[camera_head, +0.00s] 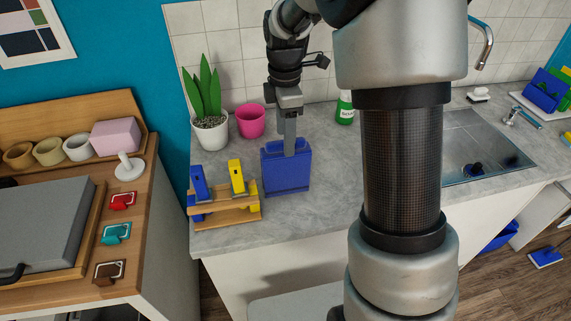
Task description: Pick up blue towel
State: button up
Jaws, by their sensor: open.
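A dark blue, upright, folded-looking thing (287,176), which looks like the blue towel, stands on the grey counter (335,205) near its front edge. My gripper (290,150) points straight down at its top. A grey finger overlaps the towel's upper middle in the picture, and the other finger cannot be made out. The gripper is open. Whether the fingers touch the towel or straddle it cannot be told from this view.
Just left of the towel is a wooden rack (230,215) with blue and yellow items. Behind are a potted plant (210,132), a pink pot (251,121) and a green-and-white bottle (345,108). A sink (487,150) lies right. My arm hides part of the counter.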

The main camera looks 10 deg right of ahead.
aim_at(286, 167)
jog(key=shift+s+f, duration=0.15)
jog(key=shift+f, duration=3.05)
jog(key=c, duration=1.2)
jog(key=shift+r, duration=0.1)
